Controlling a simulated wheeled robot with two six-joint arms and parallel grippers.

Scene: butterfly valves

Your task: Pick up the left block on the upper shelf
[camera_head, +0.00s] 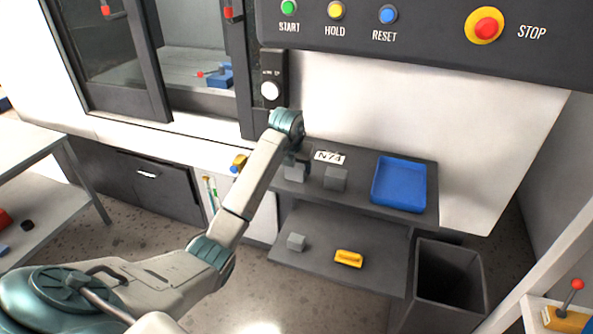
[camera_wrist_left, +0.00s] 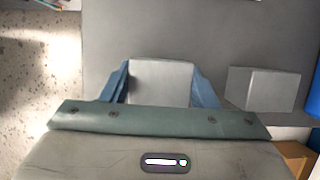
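Two grey blocks are on the dark upper shelf (camera_head: 345,192) in the head view. The left block (camera_head: 295,175) is partly hidden by my left gripper (camera_head: 298,163), which reaches down over it. In the left wrist view the left block (camera_wrist_left: 160,82) fills the space between the two blue fingers of my left gripper (camera_wrist_left: 162,85). No gap shows on either side, so the gripper looks shut on it. The block appears at shelf level; I cannot tell any lift. My right gripper is in neither view.
The second grey block (camera_head: 335,179) stands close to the right, also in the wrist view (camera_wrist_left: 262,88). A blue tray (camera_head: 399,184) is farther right. A label N74 (camera_head: 329,157) lies behind. The lower shelf holds a grey block (camera_head: 296,242) and a yellow part (camera_head: 349,258).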

